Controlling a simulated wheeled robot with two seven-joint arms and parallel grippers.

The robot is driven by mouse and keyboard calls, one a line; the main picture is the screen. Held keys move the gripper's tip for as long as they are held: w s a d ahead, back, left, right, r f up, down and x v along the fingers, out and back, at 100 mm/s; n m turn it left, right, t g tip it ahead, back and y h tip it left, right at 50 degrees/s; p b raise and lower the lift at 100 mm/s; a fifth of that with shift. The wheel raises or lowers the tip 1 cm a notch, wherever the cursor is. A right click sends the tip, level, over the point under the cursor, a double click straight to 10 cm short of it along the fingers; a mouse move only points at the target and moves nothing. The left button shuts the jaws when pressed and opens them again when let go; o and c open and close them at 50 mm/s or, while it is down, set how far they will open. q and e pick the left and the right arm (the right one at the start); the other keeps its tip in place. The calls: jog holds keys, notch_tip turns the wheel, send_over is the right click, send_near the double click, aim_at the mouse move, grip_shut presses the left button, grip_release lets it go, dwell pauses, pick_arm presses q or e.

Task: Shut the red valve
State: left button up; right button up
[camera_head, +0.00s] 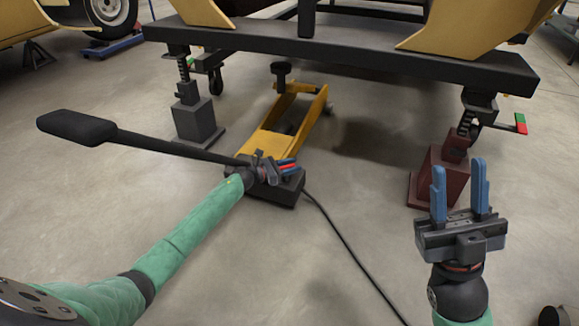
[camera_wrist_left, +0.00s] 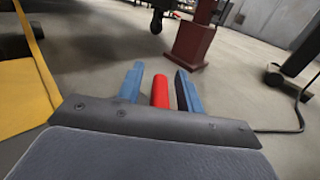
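The red valve (camera_head: 288,167) is a short red bar at the near end of a yellow floor jack (camera_head: 271,138). My left gripper (camera_head: 295,165) is there, with one blue finger on each side of the red bar. In the left wrist view, the red valve (camera_wrist_left: 160,93) stands between the blue fingers (camera_wrist_left: 160,68), with a narrow gap on both sides. The left gripper is open around it, not pressed on it. The valve's base is hidden by the gripper body. My right gripper (camera_head: 460,190) is wide open, empty and raised at the right.
The jack's long black handle (camera_head: 160,144) slants out left over my left arm. A dark frame (camera_head: 340,62) spans above, on a grey stand (camera_head: 196,122) and a dark red stand (camera_head: 436,175). A black cable (camera_head: 345,245) crosses otherwise clear floor.

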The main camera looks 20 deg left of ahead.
pick_arm(q)
jog(key=shift+r+p, duration=0.1)
jog(key=shift+p, duration=0.3)
jog(key=n+t+y+p, duration=0.3)
jog(key=n+y+p, duration=0.1)
jog(key=y+p, duration=0.1)
jog(key=shift+w+a+r+t, duration=0.15)
jog(key=shift+a+t, duration=0.05)
jog(key=shift+t, duration=0.2)
jog(key=n+t+y+p, duration=0.1)
jog(key=n+y, duration=0.1)
jog(key=y, duration=0.1)
jog(key=shift+a+p, duration=0.15)
jog(key=shift+p, duration=0.2)
jog(key=shift+w+a+f+n+t+y+p, duration=0.15)
jog(key=shift+n+y, duration=0.6)
jog(key=shift+y, duration=0.4)
jog(key=shift+s+a+f+n+t+y+p, duration=0.15)
jog(key=shift+n+y, duration=0.6)
jog(key=shift+y, duration=0.4)
jog(key=s+p, duration=0.1)
jog(key=s, duration=0.6)
jog(key=s+d+r+n+g+y+p, duration=0.2)
jog(key=s+r+n+g+y+p, duration=0.3)
jog(key=s+r+n+p, duration=1.4)
jog(key=shift+s+d+r+n+g+y+p, duration=0.25)
jog(key=shift+n+g+p, duration=0.4)
jog(key=shift+p, duration=0.95)
